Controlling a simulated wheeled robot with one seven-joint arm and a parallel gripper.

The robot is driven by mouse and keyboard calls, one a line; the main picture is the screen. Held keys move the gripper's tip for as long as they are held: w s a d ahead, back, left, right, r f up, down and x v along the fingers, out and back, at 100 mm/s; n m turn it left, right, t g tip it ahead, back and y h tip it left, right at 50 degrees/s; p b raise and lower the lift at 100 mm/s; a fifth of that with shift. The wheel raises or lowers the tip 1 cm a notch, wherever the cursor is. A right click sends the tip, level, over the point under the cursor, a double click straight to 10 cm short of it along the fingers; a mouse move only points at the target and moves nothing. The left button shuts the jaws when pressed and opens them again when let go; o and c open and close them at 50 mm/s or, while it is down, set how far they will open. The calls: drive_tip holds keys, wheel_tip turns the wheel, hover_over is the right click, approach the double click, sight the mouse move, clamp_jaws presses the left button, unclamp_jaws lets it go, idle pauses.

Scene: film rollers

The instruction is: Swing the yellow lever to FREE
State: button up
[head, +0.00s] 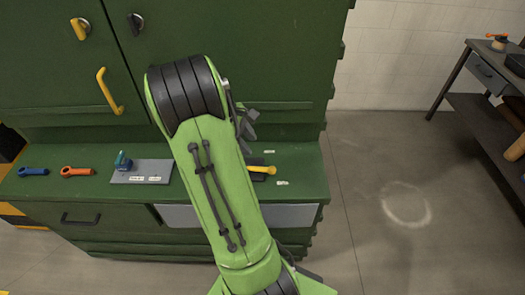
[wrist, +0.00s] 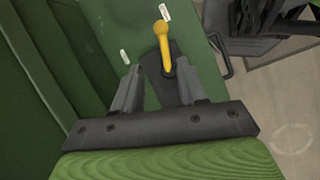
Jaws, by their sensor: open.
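The yellow lever (wrist: 164,48) stands on a dark base plate (wrist: 176,88) on the green bench top. In the wrist view it points toward the top of the picture, with its knob near a white label (wrist: 165,12). A second white label (wrist: 125,57) lies to its left. In the head view the lever (head: 262,169) shows just right of my arm, which hides part of its base. My gripper (wrist: 158,78) is open and empty, its fingers either side of the base plate in the wrist view. The label words are too small to read.
A blue wrench-like tool (head: 33,171), an orange one (head: 77,171) and a grey plate (head: 128,172) with a teal device lie left on the bench. A green cabinet (head: 60,80) rises behind. A side table (head: 480,72) stands right, across open floor.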

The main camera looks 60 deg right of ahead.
sight(267, 169)
drive_tip(key=b+x, duration=0.4)
drive_tip(key=x, duration=1.1)
drive_tip(key=shift+s+f, duration=0.1)
drive_tip(key=shift+f, duration=0.2)
drive_tip(key=shift+r, duration=0.1)
clamp_jaws()
